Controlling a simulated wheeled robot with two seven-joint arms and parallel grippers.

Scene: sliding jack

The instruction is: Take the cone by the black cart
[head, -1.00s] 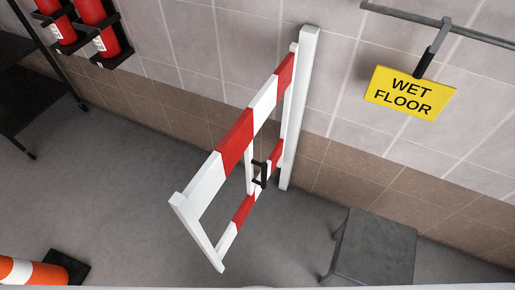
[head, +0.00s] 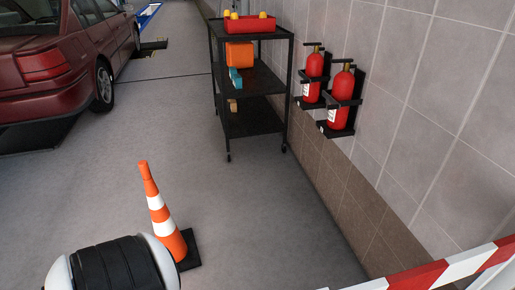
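An orange cone with white bands (head: 162,214) stands upright on a black square base on the grey floor, left of centre in the head view. The black cart (head: 253,118) stands beyond it against the wall, with a gap of bare floor between them. A black ribbed part with white ends at the bottom left overlaps the lower edge of the cone's base in the picture; it looks like part of my own body. Neither of my grippers shows in the head view.
A dark red car (head: 50,65) stands at the upper left. Two fire extinguishers (head: 345,97) hang on the tiled wall at the right. A red and white barrier (head: 440,272) crosses the lower right corner. The floor between cone and wall is clear.

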